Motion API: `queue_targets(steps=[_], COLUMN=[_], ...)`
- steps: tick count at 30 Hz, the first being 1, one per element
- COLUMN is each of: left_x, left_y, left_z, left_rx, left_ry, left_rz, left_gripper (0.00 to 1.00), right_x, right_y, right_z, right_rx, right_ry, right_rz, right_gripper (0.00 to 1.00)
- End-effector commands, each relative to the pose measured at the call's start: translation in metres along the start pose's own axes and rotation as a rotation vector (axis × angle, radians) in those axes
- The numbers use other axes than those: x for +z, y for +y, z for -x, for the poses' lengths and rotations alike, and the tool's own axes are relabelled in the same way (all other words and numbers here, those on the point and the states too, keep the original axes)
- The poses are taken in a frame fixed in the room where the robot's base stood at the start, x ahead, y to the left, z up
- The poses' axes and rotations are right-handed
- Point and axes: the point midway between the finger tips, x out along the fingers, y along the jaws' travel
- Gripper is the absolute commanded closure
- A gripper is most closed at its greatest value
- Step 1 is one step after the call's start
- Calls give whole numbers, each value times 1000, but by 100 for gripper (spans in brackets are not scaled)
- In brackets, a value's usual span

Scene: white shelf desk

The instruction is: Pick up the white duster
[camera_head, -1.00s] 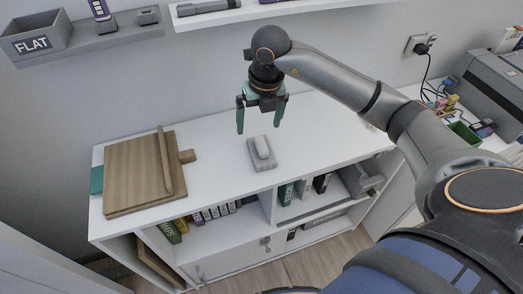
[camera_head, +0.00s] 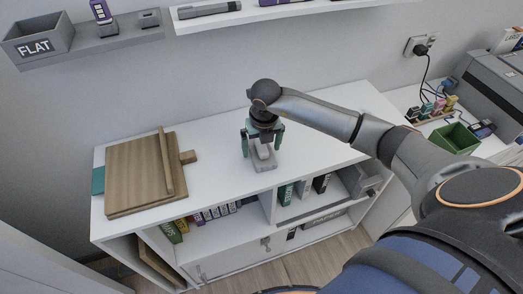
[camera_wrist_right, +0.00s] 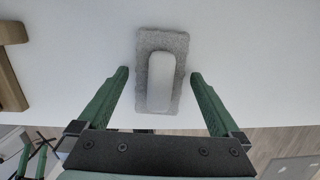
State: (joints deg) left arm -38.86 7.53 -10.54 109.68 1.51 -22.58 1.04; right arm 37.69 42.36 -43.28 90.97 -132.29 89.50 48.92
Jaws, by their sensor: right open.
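The white duster (camera_head: 264,163) lies on the white desk top near its front edge. In the right wrist view the duster (camera_wrist_right: 161,80) is a grey fuzzy rectangular pad with a smooth pale handle along its middle. My right gripper (camera_head: 262,150) is open above the duster in the head view and hides part of it. In the right wrist view the open green fingers (camera_wrist_right: 159,75) stand left and right of the duster, with a gap on each side. I cannot tell whether the fingertips reach its height.
A wooden board (camera_head: 140,175) lies on the desk top to the left. Books (camera_head: 215,212) stand in the shelf compartments below. A green tray (camera_head: 455,140) and a printer (camera_head: 490,85) are at the right. The desk top (camera_head: 215,140) around the duster is clear.

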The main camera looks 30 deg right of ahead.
Motion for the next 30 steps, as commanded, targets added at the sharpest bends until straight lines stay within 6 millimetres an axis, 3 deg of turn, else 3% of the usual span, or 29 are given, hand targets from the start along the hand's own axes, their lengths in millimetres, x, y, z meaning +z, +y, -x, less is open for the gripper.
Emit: queue_targets(steps=[8, 30], left_x=[0, 0], left_y=[0, 0], left_z=[0, 0], left_rx=[0, 0], left_ry=[0, -1], left_rz=[0, 0], left_gripper=[31, 31], right_x=[0, 0], right_y=[0, 0], right_z=[-4, -4], right_rx=[-1, 0], right_ry=[0, -1], right_rz=[1, 1], right_gripper=[0, 81])
